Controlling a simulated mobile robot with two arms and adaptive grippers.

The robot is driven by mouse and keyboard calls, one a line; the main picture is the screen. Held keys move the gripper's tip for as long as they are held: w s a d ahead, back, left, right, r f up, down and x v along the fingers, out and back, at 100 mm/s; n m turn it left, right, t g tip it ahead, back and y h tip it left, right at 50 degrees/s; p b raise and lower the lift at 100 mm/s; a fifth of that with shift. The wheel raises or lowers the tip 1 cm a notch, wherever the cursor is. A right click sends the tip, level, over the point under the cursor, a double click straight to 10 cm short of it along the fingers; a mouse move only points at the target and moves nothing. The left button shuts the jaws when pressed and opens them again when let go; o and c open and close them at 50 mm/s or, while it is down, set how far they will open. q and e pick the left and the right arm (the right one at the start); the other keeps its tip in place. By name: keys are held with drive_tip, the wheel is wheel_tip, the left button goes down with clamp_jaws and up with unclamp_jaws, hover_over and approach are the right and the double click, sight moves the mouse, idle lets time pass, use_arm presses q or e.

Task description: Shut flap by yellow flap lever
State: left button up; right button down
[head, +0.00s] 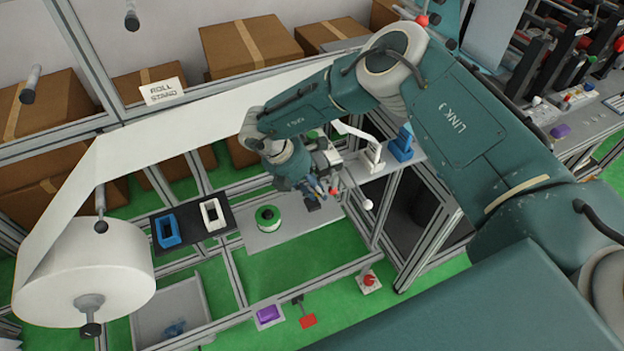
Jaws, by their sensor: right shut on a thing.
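My right gripper (316,195) reaches in from the right and points down over the pale plate of the frame, beside a green-and-white round part. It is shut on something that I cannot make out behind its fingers. A red ball knob (334,191) shows right beside the fingertips, and a white ball knob (368,204) is a little to the right. I cannot pick out a yellow flap lever or a flap; they may be hidden by my wrist and fingers. My left gripper is not in view.
A white web runs from a large roll (84,270) at the left up behind my right forearm. Blue (167,231) and white (212,215) holders sit on a black mat. A red button (369,281) is at front right. Cardboard boxes (250,45) stand behind the frame rails.

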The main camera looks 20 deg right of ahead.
drive_tip(key=shift+s+d+f, duration=0.1)
drive_tip(key=shift+s+f, duration=0.5)
drive_tip(key=shift+s, duration=0.15)
drive_tip(key=shift+s+f, duration=0.55)
drive_tip(key=shift+s, duration=0.2)
drive_tip(key=c, duration=1.9)
unclamp_jaws()
drive_tip(key=shift+s+r, duration=0.15)
drive_tip(key=shift+r, duration=0.05)
drive_tip(key=v, duration=1.2)
